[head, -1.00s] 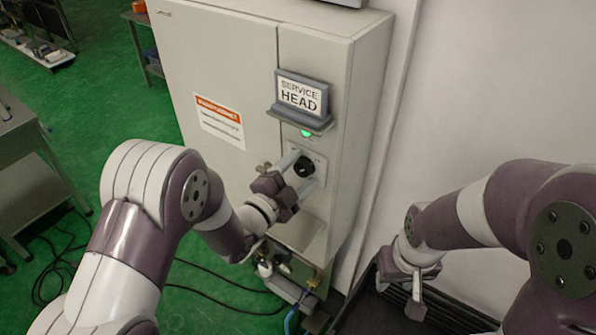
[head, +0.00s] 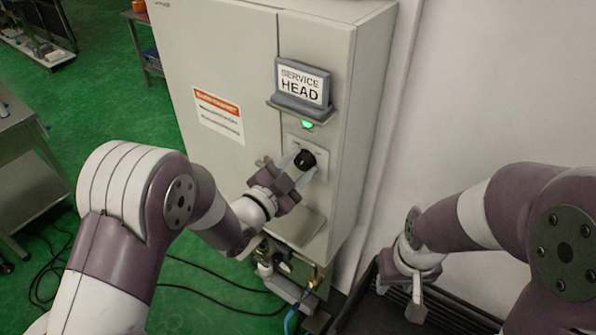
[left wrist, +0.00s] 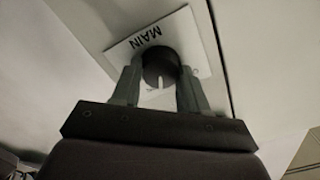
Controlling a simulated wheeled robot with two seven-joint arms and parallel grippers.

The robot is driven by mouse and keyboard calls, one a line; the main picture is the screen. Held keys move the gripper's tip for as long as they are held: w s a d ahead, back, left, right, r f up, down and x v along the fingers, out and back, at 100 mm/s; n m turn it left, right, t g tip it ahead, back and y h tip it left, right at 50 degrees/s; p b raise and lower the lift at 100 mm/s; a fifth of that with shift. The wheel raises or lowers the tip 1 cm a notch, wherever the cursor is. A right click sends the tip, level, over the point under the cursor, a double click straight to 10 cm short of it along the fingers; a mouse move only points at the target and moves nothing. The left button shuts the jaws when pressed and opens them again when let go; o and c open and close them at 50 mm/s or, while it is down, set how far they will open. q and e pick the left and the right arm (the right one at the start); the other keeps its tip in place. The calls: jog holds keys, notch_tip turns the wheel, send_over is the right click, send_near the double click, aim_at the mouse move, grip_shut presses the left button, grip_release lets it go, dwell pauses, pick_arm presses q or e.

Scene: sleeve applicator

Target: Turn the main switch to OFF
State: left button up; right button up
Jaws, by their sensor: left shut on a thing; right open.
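The main switch is a round black knob (head: 305,160) on a pale plate (head: 321,157) on the front of the grey cabinet, below a green light. My left gripper (head: 301,166) is shut on the knob, one finger on each side. In the left wrist view the knob (left wrist: 160,66) sits between the two fingers, with a white mark on it. The plate there (left wrist: 192,38) reads MAIN, upside down; the other lettering is mostly hidden. My right gripper (head: 415,296) is open and empty, low at the right, away from the cabinet.
A SERVICE HEAD sign (head: 302,83) stands on a small ledge above the green light (head: 307,124). A warning label (head: 218,115) is on the cabinet door. A dark tray-like surface (head: 370,312) lies below my right gripper. Cables run along the green floor.

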pick_arm(q)
jog(key=n+b, duration=0.2)
jog(key=n, duration=0.1)
jog(key=shift+n, duration=0.3)
jog(key=n+b, duration=0.1)
jog(key=n, duration=0.2)
jog(key=shift+w+a+r+n, duration=0.1)
jog(key=shift+n, duration=0.2)
jog(key=n, duration=0.3)
jog(key=shift+r+b, duration=0.1)
jog(key=shift+b, duration=0.3)
jog(key=shift+n, duration=1.7)
jog(key=shift+w+r, duration=0.1)
jog(key=o, duration=0.9)
jog(key=shift+o, duration=0.8)
jog(key=shift+a, duration=0.15)
jog(key=shift+f, duration=0.2)
